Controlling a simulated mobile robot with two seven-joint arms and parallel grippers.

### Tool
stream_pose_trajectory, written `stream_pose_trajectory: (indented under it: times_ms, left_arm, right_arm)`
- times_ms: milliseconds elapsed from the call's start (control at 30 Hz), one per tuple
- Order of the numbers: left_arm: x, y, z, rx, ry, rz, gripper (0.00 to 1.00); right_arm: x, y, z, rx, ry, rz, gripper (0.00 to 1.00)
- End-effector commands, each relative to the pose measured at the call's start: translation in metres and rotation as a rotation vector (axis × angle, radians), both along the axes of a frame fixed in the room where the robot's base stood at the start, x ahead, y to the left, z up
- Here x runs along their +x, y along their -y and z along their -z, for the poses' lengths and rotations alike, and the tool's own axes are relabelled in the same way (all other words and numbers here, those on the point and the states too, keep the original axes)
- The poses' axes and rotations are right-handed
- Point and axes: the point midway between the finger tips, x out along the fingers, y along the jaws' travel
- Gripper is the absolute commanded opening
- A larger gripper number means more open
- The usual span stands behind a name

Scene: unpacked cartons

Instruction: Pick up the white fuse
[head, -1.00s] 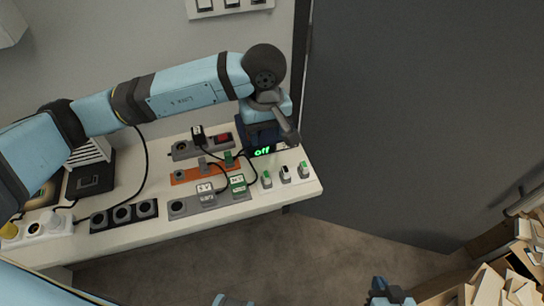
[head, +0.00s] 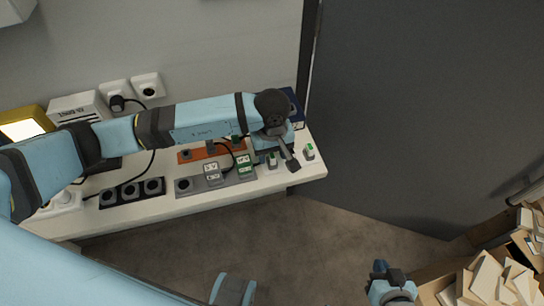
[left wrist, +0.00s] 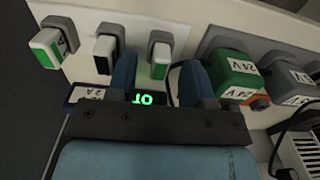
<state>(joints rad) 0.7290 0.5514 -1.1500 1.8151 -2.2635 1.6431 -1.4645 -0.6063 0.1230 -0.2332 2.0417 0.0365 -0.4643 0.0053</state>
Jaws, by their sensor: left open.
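Three small fuses stand in grey holders in a row on the bench. In the left wrist view, the middle one, white with a black part (left wrist: 104,54), looks like the white fuse; green-and-white fuses stand on its left (left wrist: 45,47) and right (left wrist: 160,60). My left gripper (left wrist: 158,68) is open and empty, its fingers on either side of the right green-and-white fuse; I cannot tell if they touch it. The white fuse is just left of the left finger. In the head view my left wrist hides it. My right gripper (head: 388,280) shows partly at the bottom; its fingers are unclear.
Green (left wrist: 236,76) and grey (left wrist: 290,80) plugs marked with voltages stand close to the right finger. A lit green display (left wrist: 150,99) lies between the fingers. Black sockets (head: 131,191) are left on the bench. A carton of packages (head: 490,280) stands lower right.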

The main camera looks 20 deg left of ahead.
Motion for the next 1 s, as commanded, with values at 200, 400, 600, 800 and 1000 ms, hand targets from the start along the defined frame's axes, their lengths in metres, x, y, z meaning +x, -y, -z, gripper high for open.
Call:
stream_pose_trajectory:
  times_ms: [200,400,600,800,1000]
  left_arm:
    - [0.0002,0.0000,0.0029,-0.001,0.001,0.000,0.47]
    - [0.0002,-0.0001,0.0027,-0.001,0.001,0.000,0.12]
    - [0.0002,-0.0002,0.0026,-0.001,0.001,0.000,0.00]
    - [0.0003,-0.0002,0.0024,-0.001,0.001,0.000,0.00]
    - [0.0011,-0.0002,-0.0052,-0.001,0.003,0.000,0.00]
  right_arm:
    - [-0.0003,0.0001,0.0005,-0.001,-0.001,-0.001,0.00]
    - [-0.0005,0.0001,0.0007,-0.001,-0.003,0.000,0.00]
    - [-0.0006,0.0000,0.0008,-0.001,-0.004,0.000,0.00]
    - [-0.0005,0.0000,0.0007,-0.001,-0.003,0.000,0.00]
    - [-0.0002,-0.0003,0.0005,0.000,-0.003,0.000,0.00]
